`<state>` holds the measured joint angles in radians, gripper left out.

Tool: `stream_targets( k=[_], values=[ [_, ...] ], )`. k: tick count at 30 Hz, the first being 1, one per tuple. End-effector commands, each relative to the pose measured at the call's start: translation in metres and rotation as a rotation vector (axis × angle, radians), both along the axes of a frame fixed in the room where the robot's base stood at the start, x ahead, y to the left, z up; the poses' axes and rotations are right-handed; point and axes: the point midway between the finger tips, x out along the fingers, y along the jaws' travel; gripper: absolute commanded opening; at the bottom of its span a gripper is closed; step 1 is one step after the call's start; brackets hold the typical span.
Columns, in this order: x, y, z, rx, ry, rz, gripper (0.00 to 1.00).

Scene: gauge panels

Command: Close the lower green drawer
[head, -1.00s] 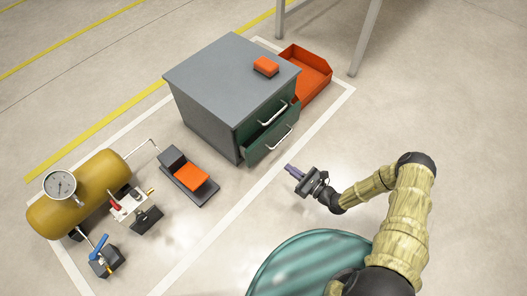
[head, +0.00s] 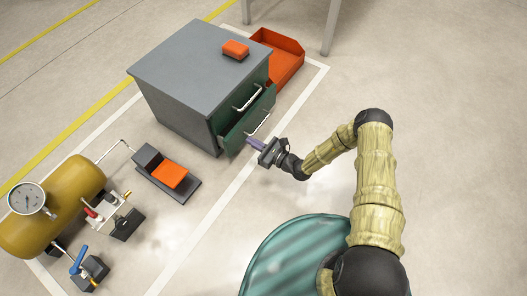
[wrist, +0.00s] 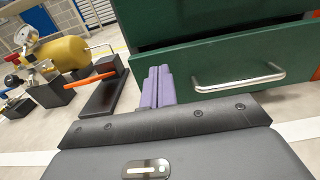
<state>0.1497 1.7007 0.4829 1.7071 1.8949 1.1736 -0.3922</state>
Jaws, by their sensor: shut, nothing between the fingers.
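The grey cabinet (head: 175,100) has two green drawers with silver handles. The lower green drawer (head: 236,136) stands partly open, its front sticking out past the upper drawer (head: 262,88). In the wrist view the lower drawer's front (wrist: 240,62) and its handle (wrist: 240,83) fill the upper right, with a dark gap above. My gripper (head: 254,142) is shut and empty, just in front of the lower drawer's face. Its purple fingertips (wrist: 158,74) overlap the left end of the drawer front in the wrist view. I cannot tell whether they touch it.
An orange block (head: 236,48) lies on the cabinet top. An orange tray (head: 280,66) sits behind it to the right. A dark stand with an orange pad (head: 169,174) and a yellow tank with a gauge (head: 60,200) stand to the left. The floor at right is clear.

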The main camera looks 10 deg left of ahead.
Motion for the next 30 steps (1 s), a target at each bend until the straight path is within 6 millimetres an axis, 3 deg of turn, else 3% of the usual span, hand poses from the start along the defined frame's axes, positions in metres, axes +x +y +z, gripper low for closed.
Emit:
stream_targets(
  k=[6,12,30],
  values=[
    [0.012,0.03,-0.004,0.0,-0.002,0.002,0.0],
    [0.019,0.045,-0.001,0.001,-0.002,0.001,0.0],
    [0.027,0.043,0.002,0.001,0.001,-0.016,0.0]
  ],
)
